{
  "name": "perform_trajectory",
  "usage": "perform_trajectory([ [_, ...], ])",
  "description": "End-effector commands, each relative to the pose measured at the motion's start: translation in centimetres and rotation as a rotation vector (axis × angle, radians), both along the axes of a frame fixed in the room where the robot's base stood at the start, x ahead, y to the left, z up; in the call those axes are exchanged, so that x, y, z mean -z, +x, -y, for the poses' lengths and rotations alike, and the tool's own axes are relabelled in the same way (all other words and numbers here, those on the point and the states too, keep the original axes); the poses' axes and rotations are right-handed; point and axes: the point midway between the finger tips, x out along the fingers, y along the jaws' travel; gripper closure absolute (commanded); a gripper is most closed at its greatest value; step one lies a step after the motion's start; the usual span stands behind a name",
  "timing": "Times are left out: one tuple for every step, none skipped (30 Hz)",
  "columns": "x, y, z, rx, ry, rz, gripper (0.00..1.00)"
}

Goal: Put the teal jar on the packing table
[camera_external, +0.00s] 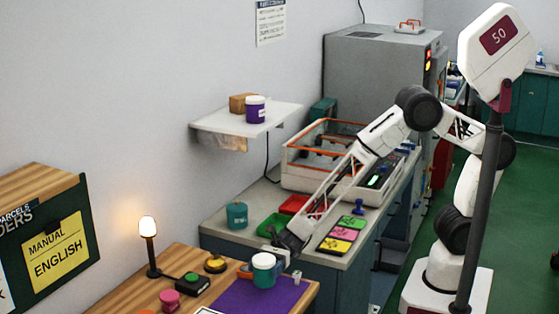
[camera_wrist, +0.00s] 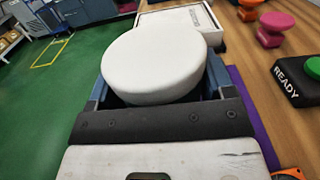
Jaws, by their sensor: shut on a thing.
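A teal jar with a white lid (camera_external: 263,263) is between the fingers of my gripper (camera_external: 271,272), over or on the purple mat of the wooden table (camera_external: 180,262). I cannot tell whether its base touches the mat. In the wrist view the white lid (camera_wrist: 155,62) fills the space between my blue fingers and hides the jar's body. My gripper is shut on this jar, which looks upright. Another teal jar (camera_external: 237,215), with a teal lid, stands on the grey counter behind the table.
On the table are a lit lamp (camera_external: 148,245), a black box with a green button (camera_external: 192,284), a pink knob (camera_external: 169,299) and a yellow-orange button (camera_external: 215,264). Green (camera_external: 273,227) and red trays and coloured cards lie on the counter. A wall shelf (camera_external: 240,120) holds a purple jar.

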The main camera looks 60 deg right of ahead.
Motion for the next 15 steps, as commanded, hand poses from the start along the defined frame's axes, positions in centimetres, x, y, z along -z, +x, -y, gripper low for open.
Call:
perform_trajectory([
  [0.3,0.0,0.0,0.000,0.000,-0.001,0.58],
  [0.5,0.0,0.0,0.000,0.000,-0.001,0.58],
  [0.8,0.0,0.0,0.000,0.000,-0.001,0.58],
  [1.0,0.0,0.0,0.000,0.000,-0.001,0.58],
  [1.2,0.0,0.0,0.000,0.000,0.000,0.58],
  [1.5,0.0,0.0,0.000,0.000,0.000,0.58],
  [1.7,0.0,0.0,0.000,0.000,0.000,0.58],
  [2.0,0.0,0.0,0.000,0.000,0.000,0.58],
  [2.4,0.0,0.0,0.000,-0.001,0.000,0.58],
  [2.6,0.0,0.0,0.000,-0.001,0.000,0.58],
  [2.9,0.0,0.0,0.001,-0.001,0.000,0.58],
  [3.2,0.0,0.0,0.001,0.000,0.000,0.58],
  [3.4,0.0,0.0,0.001,0.000,0.000,0.58],
  [3.6,0.0,0.0,0.001,0.000,0.000,0.58],
  [4.0,0.0,0.0,0.001,0.000,0.000,0.58],
])
